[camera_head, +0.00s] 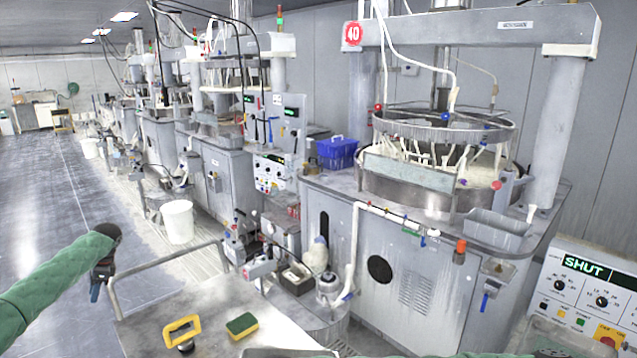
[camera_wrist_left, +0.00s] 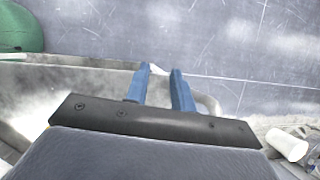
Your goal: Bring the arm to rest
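My left arm, in a green sleeve, comes in from the left in the head view. Its gripper (camera_head: 97,285) hangs over the grey floor, left of the cart. In the left wrist view, the two blue fingers (camera_wrist_left: 159,74) stand apart with nothing between them, so the gripper is open and empty. The cart's edge and rail pass behind the fingers there. A strip of green sleeve shows at the bottom edge of the head view; my right gripper is not in view.
A cart (camera_head: 140,340) carries a yellow-handled tool (camera_head: 183,332) and a green-and-yellow sponge (camera_head: 242,325). Its metal rail (camera_head: 165,262) stands close to my left gripper. A white bucket (camera_head: 177,221) stands beyond. The polishing machine (camera_head: 400,290) fills the right. Open floor (camera_head: 50,200) lies left.

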